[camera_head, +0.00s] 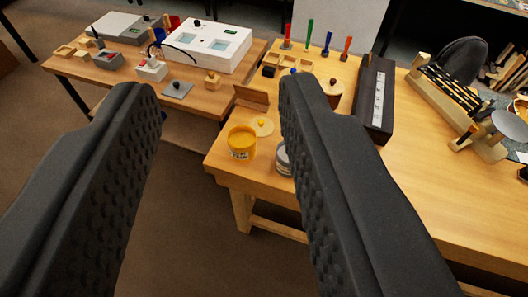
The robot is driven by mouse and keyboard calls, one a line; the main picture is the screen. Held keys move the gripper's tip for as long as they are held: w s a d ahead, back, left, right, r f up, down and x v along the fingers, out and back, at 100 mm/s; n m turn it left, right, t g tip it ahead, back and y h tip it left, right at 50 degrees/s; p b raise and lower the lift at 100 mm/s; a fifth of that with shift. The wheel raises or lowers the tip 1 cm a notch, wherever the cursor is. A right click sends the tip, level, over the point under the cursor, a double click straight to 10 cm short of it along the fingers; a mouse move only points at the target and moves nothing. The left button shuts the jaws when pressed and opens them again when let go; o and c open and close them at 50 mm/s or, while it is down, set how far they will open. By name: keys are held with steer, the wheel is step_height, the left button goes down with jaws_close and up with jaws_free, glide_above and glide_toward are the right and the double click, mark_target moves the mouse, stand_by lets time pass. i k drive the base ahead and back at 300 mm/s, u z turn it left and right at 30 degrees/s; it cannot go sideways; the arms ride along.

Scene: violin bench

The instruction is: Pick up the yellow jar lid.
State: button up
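My gripper (215,90) is open and empty, its two dark fingers spread wide in the foreground. Between them, lower and farther off, the yellow jar (242,142) stands near the left front corner of the wooden bench. The pale yellow jar lid (262,127), with a small knob on top, lies just behind and to the right of the jar, apart from my fingers. The right finger is to the right of the lid in the picture and does not cover it. A grey jar (283,158) is partly hidden behind that finger.
A small wooden block (251,98) stands behind the lid. A long dark case (375,100) and a wooden rack (455,105) are to the right. Several coloured-handled tools stand at the back. A second table (130,80) at left holds white devices. The bench's right front is clear.

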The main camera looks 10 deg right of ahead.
mark_target(264, 127)
steer(key=z, duration=0.05)
steer(key=k, duration=0.4)
steer(key=u, duration=0.65)
steer(key=i, duration=2.1)
steer(key=z, duration=0.9)
